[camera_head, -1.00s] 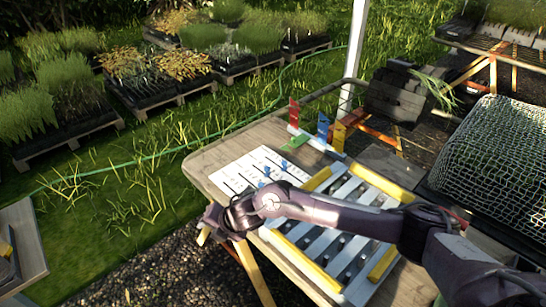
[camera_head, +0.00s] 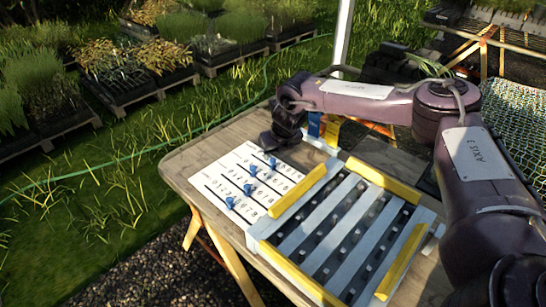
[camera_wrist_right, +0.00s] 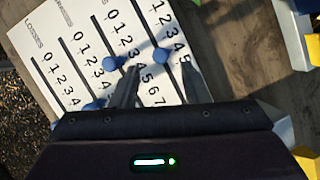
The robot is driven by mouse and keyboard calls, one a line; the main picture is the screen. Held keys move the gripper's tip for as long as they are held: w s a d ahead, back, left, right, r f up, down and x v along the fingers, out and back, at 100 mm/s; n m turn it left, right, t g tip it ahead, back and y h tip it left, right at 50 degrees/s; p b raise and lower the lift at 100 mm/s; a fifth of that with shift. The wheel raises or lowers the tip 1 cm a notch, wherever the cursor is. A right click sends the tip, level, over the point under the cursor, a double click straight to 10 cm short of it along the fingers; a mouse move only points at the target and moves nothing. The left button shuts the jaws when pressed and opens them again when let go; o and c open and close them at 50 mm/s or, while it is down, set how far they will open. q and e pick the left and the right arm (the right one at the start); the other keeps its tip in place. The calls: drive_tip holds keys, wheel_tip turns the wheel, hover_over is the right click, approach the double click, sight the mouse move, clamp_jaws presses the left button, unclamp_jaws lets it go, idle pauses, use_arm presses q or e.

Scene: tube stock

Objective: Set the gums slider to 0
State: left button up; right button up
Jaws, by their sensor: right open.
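A white slider board (camera_head: 222,168) lies at the left part of the table, with numbered slots and several blue knobs. Two knobs (camera_head: 273,163) (camera_head: 230,203) sit partway along their slots. My right gripper (camera_head: 274,141) is over the board's far end. In the right wrist view my right gripper (camera_wrist_right: 160,72) is open, fingers pointing at the board. One blue knob (camera_wrist_right: 160,56) shows between its fingertips, in the rightmost slot seen; contact cannot be told. Another knob (camera_wrist_right: 113,63) is left of the left finger. The gums label cannot be read. My left gripper is not in view.
A slatted tray (camera_head: 350,163) with yellow edge bars stands right of the board. Blue (camera_head: 314,123) and orange (camera_head: 333,129) upright pieces stand behind, partly hidden by my arm. A mesh-covered thing (camera_head: 510,120) is at the right.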

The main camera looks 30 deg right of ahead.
sight(273, 160)
drive_tip(key=x, duration=0.4)
drive_tip(key=shift+d, duration=0.1)
clamp_jaws()
